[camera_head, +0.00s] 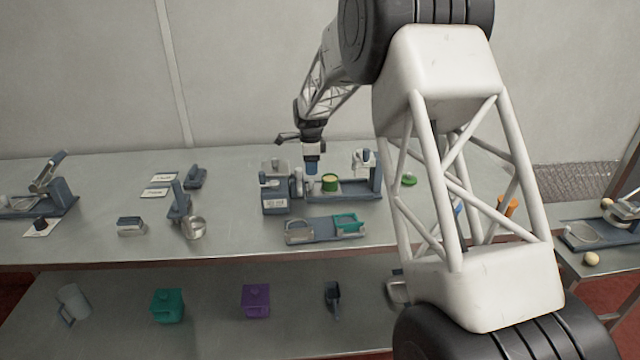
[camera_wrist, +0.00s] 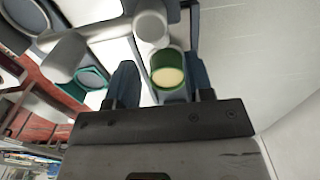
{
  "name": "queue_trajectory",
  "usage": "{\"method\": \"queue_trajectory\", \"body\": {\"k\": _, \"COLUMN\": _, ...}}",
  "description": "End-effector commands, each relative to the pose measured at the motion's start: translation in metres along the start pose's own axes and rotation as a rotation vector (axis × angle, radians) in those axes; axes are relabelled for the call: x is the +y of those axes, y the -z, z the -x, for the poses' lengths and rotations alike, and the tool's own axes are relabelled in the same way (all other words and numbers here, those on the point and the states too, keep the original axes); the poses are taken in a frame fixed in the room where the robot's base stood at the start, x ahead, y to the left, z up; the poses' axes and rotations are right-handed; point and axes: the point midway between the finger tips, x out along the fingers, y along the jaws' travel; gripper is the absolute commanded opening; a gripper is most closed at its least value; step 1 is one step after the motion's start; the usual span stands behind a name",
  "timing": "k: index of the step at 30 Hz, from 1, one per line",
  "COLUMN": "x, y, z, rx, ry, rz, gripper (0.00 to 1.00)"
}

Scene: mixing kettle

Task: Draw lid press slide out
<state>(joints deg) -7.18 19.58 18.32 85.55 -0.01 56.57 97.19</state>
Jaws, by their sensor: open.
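A blue-grey press-like station (camera_head: 345,194) stands on the table near the middle, with a boxy block (camera_head: 275,195) at its left end and an upright with a white part (camera_head: 364,160) at its right. A green-rimmed cup with pale yellow contents (camera_head: 329,183) is on the station. My gripper (camera_head: 311,167) is open, pointing down just left of the cup. In the wrist view the green cup (camera_wrist: 168,75) shows between the two blue fingers, with a white cylinder (camera_wrist: 150,26) beyond it. I cannot tell whether the fingers touch anything. Which part is the lid press slide is unclear.
A low tray with a green ring-shaped piece (camera_head: 346,222) lies in front of the station. A green disc (camera_head: 408,180) lies to the right. A metal cup (camera_head: 193,227) and a grey box (camera_head: 131,226) are to the left. My arm hides the table's right part.

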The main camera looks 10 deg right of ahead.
Motion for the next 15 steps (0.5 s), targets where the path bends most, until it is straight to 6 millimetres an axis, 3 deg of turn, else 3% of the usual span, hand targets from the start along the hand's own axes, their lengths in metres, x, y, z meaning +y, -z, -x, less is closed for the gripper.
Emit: {"method": "queue_trajectory", "body": {"k": 15, "x": 0.0, "y": 0.0, "z": 0.033, "rx": 0.0, "ry": 0.002, "rz": 0.0, "gripper": 0.48}}
